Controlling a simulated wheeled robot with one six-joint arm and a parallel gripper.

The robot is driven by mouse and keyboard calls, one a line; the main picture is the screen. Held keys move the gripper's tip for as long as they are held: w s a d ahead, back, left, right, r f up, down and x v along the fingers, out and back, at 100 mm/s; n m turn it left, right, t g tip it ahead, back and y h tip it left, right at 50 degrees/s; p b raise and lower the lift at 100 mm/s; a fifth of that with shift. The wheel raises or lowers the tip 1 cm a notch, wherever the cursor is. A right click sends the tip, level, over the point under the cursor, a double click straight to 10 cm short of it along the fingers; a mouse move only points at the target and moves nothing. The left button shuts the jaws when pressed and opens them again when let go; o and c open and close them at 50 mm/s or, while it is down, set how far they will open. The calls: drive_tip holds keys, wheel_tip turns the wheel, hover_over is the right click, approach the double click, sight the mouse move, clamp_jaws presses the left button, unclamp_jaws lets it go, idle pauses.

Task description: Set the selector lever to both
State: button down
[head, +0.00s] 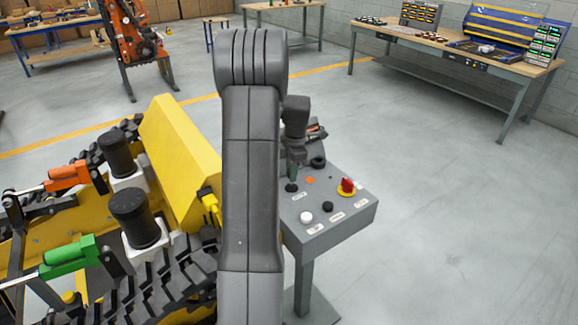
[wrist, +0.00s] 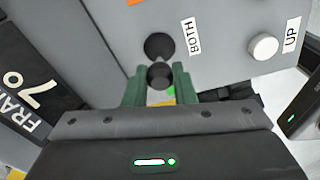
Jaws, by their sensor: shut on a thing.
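The selector lever (wrist: 160,76) shows in the wrist view as a dark round knob, with its dark round base (wrist: 157,44) beyond it on the grey panel. My gripper (wrist: 158,72) has a green finger on each side of the knob and is shut on it. The "BOTH" label (wrist: 190,36) is just right of the base. In the head view my gripper (head: 292,172) is over the left part of the control box (head: 345,222), and a small dark part of the lever (head: 291,187) shows below it. My arm hides the box's left edge. I cannot tell which setting the lever has.
The box also carries a white button (head: 306,217), a black button (head: 327,206), a red knob (head: 347,185) on yellow and a black knob (head: 318,162). A yellow tracked carrier (head: 170,140) stands close on the left. The floor to the right is clear.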

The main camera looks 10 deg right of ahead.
drive_tip(key=shift+d+y, duration=0.2)
drive_tip(key=shift+y, duration=0.1)
idle(0.4)
drive_tip(key=c, duration=1.2)
unclamp_jaws()
wheel_tip(320, 180, up, 14)
drive_tip(key=d+b, duration=0.1)
drive_tip(key=shift+d+f, duration=0.15)
drive_tip(key=shift+d, duration=0.2)
drive_tip(key=shift+w+f, duration=0.1)
